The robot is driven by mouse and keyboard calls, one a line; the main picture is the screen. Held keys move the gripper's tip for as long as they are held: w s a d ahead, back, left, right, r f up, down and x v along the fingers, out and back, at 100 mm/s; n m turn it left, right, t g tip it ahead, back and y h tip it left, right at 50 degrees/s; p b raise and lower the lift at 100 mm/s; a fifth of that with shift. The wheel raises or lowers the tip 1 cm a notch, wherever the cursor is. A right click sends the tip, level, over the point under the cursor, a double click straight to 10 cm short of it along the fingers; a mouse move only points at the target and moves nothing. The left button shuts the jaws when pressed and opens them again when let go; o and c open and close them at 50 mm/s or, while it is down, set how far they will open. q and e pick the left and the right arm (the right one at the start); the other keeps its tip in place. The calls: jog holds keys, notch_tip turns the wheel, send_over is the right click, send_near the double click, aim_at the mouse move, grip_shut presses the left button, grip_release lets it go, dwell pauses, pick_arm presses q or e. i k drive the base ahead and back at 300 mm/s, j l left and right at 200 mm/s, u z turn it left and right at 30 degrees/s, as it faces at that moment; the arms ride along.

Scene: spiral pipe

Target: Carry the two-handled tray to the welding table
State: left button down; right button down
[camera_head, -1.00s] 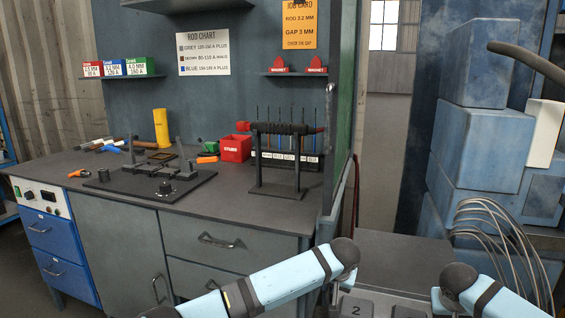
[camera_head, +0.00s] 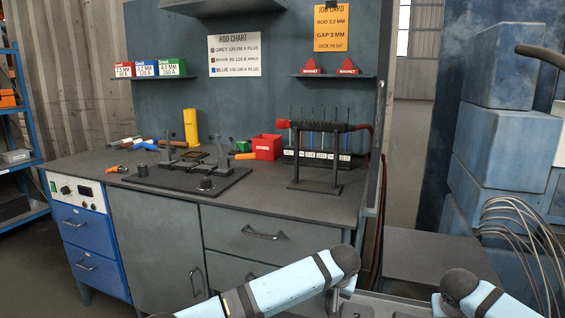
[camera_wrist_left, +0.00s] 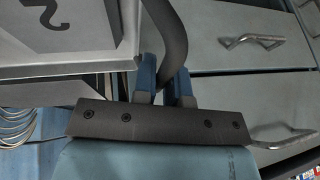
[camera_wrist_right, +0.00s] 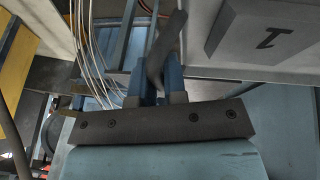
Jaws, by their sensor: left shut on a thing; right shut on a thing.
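The grey two-handled tray (camera_head: 388,302) shows only in part at the bottom of the head view, between my two arms. It carries a block marked 2 (camera_wrist_left: 60,22) and a block marked 1 (camera_wrist_right: 268,38). My left gripper (camera_wrist_left: 164,88) is shut on one dark curved handle (camera_wrist_left: 172,45). My right gripper (camera_wrist_right: 154,85) is shut on the other dark handle (camera_wrist_right: 165,45). In the head view my left gripper (camera_head: 345,286) is partly hidden by my arm. The welding table (camera_head: 92,183) stands ahead and to the left, beyond the tray.
The table bears a black fixture plate (camera_head: 225,184), a red box (camera_head: 266,147), a yellow cylinder (camera_head: 190,127) and a rod rack (camera_head: 315,172). Stacked blue boxes (camera_head: 487,140) and cables (camera_head: 515,225) stand right. Blue shelving (camera_head: 25,110) is far left.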

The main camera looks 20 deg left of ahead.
aim_at(102, 161)
jog(key=k+j+u, duration=0.1)
jog(key=j+u, duration=0.2)
jog(key=j, duration=0.5)
jog(key=i+j+u, duration=0.2)
jog(key=j, duration=0.25)
jog(key=j+u, duration=0.25)
jog(key=j, duration=0.25)
jog(key=i+j+u, duration=0.2)
jog(key=j, duration=0.25)
jog(key=i+j+u, duration=0.1)
jog(key=j+u, duration=0.15)
jog(key=j, duration=0.15)
jog(key=i+j+u, duration=0.2)
jog(key=j, duration=0.2)
